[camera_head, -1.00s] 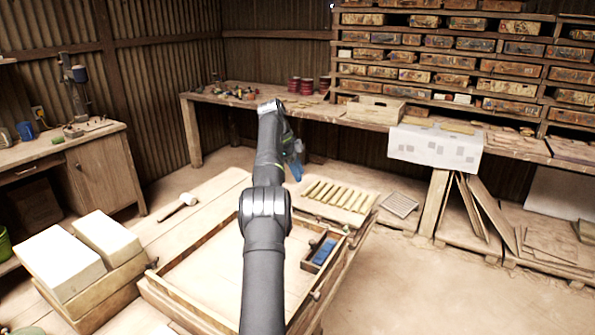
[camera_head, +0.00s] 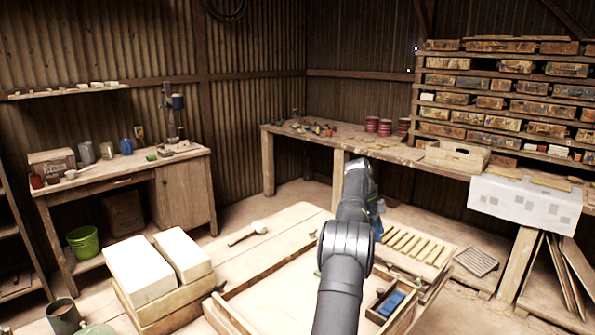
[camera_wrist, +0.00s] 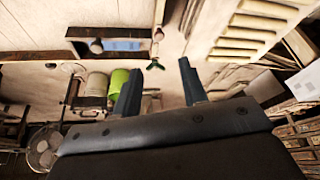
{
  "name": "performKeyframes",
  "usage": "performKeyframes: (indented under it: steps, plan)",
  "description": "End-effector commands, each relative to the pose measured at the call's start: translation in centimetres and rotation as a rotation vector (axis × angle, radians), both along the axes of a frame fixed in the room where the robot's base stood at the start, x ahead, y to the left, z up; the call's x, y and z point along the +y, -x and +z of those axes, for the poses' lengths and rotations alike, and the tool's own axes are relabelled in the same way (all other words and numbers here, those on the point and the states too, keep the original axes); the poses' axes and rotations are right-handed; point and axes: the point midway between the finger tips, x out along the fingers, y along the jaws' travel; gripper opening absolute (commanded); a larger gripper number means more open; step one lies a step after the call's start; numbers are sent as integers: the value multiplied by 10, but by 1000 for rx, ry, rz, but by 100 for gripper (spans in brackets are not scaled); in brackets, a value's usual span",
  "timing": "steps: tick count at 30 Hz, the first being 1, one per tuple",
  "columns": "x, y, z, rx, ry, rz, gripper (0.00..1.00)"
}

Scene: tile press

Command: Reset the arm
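My arm reaches forward over the worktable in the head view. My gripper (camera_wrist: 160,72) shows in the wrist view with its two dark fingers spread apart and nothing between them. In the head view the gripper is mostly hidden behind my arm, near a small blue part. Below the arm is a wooden tray (camera_head: 232,318) with raised edges. A blue block (camera_head: 391,303) lies in a small compartment at the tray's right side; a blue patch also shows in a wooden compartment in the wrist view.
Two white blocks (camera_head: 140,270) stand on wood at the left. A row of wooden strips (camera_head: 415,245) lies behind the tray. A mug (camera_head: 64,318) is at lower left. A long bench (camera_head: 300,137) runs along the back.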

Motion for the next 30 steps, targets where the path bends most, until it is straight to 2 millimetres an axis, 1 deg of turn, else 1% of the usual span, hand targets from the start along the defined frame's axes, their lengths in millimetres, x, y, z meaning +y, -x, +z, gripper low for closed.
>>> performKeyframes:
  steps: [3, 9, 15, 21, 30]
  plan:
    - [-9, 5, -22, 3, -1, -1, 39]
    - [-22, 11, -59, 3, -1, -1, 39]
    - [-33, 15, -89, 2, -1, 0, 39]
    - [-39, 17, -103, -1, 0, 0, 39]
    - [-40, 18, -105, -1, 0, 0, 39]
